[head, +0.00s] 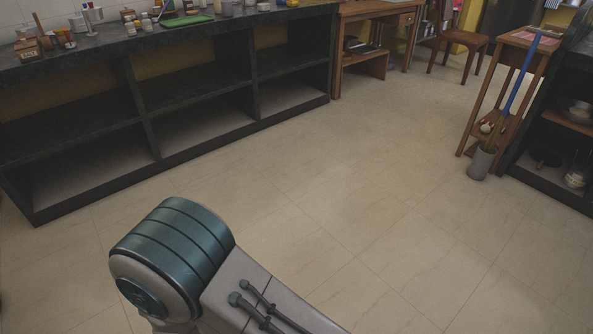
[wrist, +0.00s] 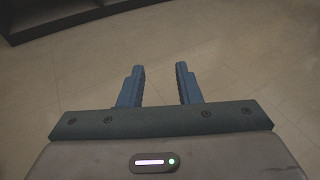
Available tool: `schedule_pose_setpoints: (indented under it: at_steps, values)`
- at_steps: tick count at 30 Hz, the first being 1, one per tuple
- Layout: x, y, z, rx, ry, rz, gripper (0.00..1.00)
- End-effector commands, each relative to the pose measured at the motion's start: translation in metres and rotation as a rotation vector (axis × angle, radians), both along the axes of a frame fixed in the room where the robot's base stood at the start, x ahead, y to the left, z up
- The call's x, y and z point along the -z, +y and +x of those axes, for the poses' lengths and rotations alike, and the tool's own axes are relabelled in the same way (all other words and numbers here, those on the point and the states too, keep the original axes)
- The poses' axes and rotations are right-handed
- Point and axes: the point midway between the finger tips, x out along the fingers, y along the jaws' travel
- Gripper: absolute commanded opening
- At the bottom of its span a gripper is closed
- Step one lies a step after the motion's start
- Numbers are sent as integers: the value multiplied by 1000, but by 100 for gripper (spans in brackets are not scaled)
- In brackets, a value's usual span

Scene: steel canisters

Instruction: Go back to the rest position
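My gripper (wrist: 160,84) shows in the wrist view with its two blue fingers apart and nothing between them. It hangs over bare tiled floor. In the head view a part of my arm (head: 172,255) shows at the bottom, with a teal banded joint and grey link. The gripper itself is not visible in the head view. No canister can be made out with certainty.
A long dark shelf unit (head: 150,140) with empty compartments stands at the left, jars and a green tray (head: 187,20) on top. A wooden desk (head: 375,12), a chair (head: 462,38) and a small wooden stand (head: 505,75) are farther back. The tiled floor (head: 340,210) between is clear.

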Motion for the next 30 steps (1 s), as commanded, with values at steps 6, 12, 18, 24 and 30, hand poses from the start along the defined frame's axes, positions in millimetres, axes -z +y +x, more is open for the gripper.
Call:
schedule_pose_setpoints:
  at_steps: [6, 12, 18, 24, 30]
  values:
    - [-130, -103, 71, 512, 1, 168, 31]
    - [-225, -212, 88, 1005, 25, 383, 31]
    - [-301, -300, 65, 1471, 58, 660, 31]
    - [-366, -353, 25, 1885, 95, 1012, 31]
    - [-429, -372, -11, 2217, 132, 1452, 31]
